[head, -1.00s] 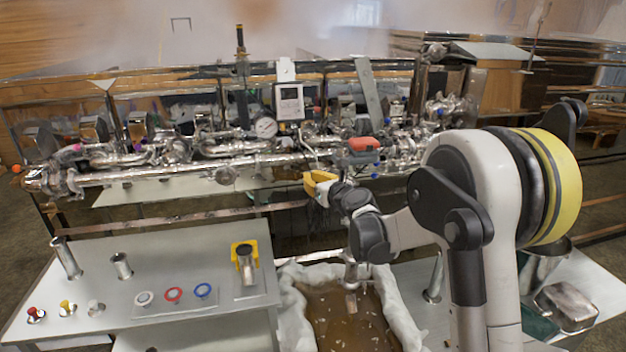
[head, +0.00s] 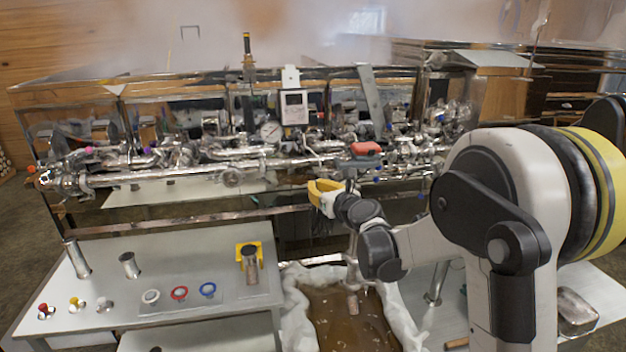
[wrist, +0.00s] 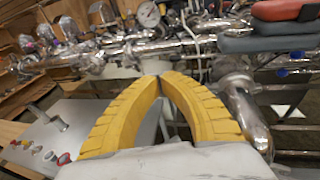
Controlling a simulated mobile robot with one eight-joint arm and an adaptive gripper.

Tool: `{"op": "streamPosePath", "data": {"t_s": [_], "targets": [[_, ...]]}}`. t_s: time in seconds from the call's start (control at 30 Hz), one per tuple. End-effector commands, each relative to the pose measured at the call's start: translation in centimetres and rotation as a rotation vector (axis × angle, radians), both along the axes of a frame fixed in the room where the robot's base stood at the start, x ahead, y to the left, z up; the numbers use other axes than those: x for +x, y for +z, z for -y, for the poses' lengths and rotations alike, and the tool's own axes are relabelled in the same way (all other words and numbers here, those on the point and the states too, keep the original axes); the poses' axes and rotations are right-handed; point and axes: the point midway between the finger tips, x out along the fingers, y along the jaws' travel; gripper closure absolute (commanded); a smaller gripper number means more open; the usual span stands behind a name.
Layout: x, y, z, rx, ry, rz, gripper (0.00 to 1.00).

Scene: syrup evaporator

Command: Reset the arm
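My gripper (head: 320,190) has yellow fingers and is held in front of the pipework of the evaporator (head: 200,155), above the gap between the left table and the filter basin. In the wrist view my gripper (wrist: 161,78) fills the middle. Its two curved fingers meet at their tips, with nothing visible between them. My arm reaches in from the right in the head view and is bent at the elbow.
A red-topped grey block (head: 365,150) sits close to the right of my gripper. A left table (head: 205,245) holds cups, coloured rings and a yellow holder (head: 249,252). A cloth-lined basin of brown liquid (head: 345,315) lies below. Steam covers the top.

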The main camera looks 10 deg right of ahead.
Motion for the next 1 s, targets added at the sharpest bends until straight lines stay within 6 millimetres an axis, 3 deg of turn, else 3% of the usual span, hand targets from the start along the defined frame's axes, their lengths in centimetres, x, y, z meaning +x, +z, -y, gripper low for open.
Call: {"op": "streamPosePath", "data": {"t_s": [0.1, 0.33, 0.47, 0.6, 0.73, 0.87, 1.0], "targets": [[-2.5, 0.5, 0.1, 0.000, 0.000, 0.000, 1.00], [-5.1, 1.0, 0.3, 0.008, -0.003, 0.001, 1.00], [-6.2, 3.4, 1.1, 0.155, -0.065, 0.016, 1.00], [-9.2, 8.5, 4.6, 0.593, -0.249, 0.039, 1.00], [-14.1, 10.4, 9.4, 1.132, -0.479, 0.029, 1.00], [-20.6, 7.5, 12.8, 1.658, -0.730, -0.022, 1.00], [-28.7, 0.8, 12.9, 2.176, -1.049, -0.124, 1.00]]}}
